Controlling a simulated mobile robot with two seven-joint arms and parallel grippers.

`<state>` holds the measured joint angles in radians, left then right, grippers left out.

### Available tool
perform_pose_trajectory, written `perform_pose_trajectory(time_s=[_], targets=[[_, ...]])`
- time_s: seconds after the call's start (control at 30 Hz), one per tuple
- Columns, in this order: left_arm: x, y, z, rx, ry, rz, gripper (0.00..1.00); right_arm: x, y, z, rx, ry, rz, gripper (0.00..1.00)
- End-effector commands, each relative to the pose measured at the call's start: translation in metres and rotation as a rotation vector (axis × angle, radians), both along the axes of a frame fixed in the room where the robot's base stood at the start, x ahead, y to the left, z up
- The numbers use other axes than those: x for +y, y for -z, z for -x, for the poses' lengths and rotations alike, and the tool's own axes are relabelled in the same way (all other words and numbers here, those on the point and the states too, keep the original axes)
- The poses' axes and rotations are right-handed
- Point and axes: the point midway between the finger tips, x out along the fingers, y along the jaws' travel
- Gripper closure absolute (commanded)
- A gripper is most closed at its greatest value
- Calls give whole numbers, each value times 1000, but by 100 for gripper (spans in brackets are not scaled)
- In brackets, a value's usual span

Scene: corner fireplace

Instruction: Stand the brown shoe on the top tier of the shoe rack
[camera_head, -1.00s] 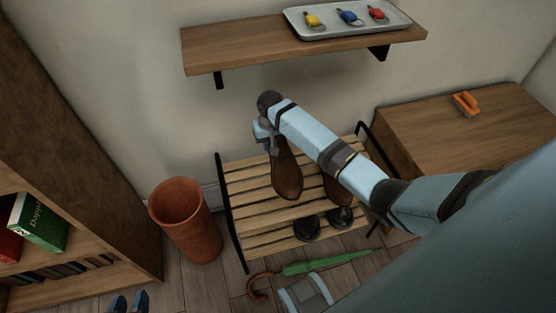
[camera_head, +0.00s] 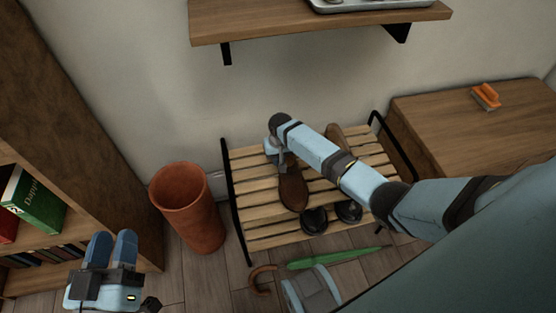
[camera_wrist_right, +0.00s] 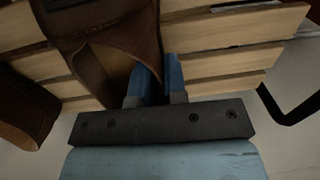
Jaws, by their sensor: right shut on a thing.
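The brown shoe (camera_head: 292,187) is on the slatted top of the shoe rack (camera_head: 252,215), toe toward the front. My right gripper (camera_head: 277,155) is shut on the shoe's rear rim. In the right wrist view the gripper's blue fingers (camera_wrist_right: 153,82) pinch the wall of the shoe (camera_wrist_right: 100,65) beside its opening. Whether the whole sole touches the slats is hidden. A second brown shoe (camera_head: 335,134) stands to the right, partly behind my right arm; it also shows in the wrist view (camera_wrist_right: 25,115). My left gripper (camera_head: 112,248) is open and empty at the lower left.
Two black shoes (camera_head: 314,220) sit at the rack's front. A terracotta pot (camera_head: 187,215) stands left of the rack, a wooden cabinet (camera_head: 450,130) right. A shelf (camera_head: 280,22) hangs above. A green umbrella (camera_head: 335,258) lies on the floor in front.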

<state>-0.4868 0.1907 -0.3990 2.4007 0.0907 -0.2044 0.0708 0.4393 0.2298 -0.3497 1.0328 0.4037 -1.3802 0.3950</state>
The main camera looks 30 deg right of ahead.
Motion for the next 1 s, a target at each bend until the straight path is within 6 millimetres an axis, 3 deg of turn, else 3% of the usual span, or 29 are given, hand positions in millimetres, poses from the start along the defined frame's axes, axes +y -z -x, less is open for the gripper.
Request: perform_pose_trajectory(time_s=[0.27, 0.3, 0.4, 0.67, 0.83, 1.0], targets=[[0, 0, 0, 1, -1, 0, 61, 0, 1, -1, -1, 0, -1, 100], [0, 0, 0, 1, 0, 0, 61, 0, 1, 0, -1, 0, -1, 81], [0, 0, 0, 1, 0, 0, 61, 0, 1, 0, -1, 0, 0, 62], [0, 0, 0, 2, 0, -1, 61, 0, 0, 0, -1, 0, 0, 62], [1, -3, -1, 21, -3, -22, 61, -1, -18, 0, -2, -1, -1, 62], [14, 33, 1, 172, -40, -106, 61, -3, -55, 0, -2, 0, 0, 62]])
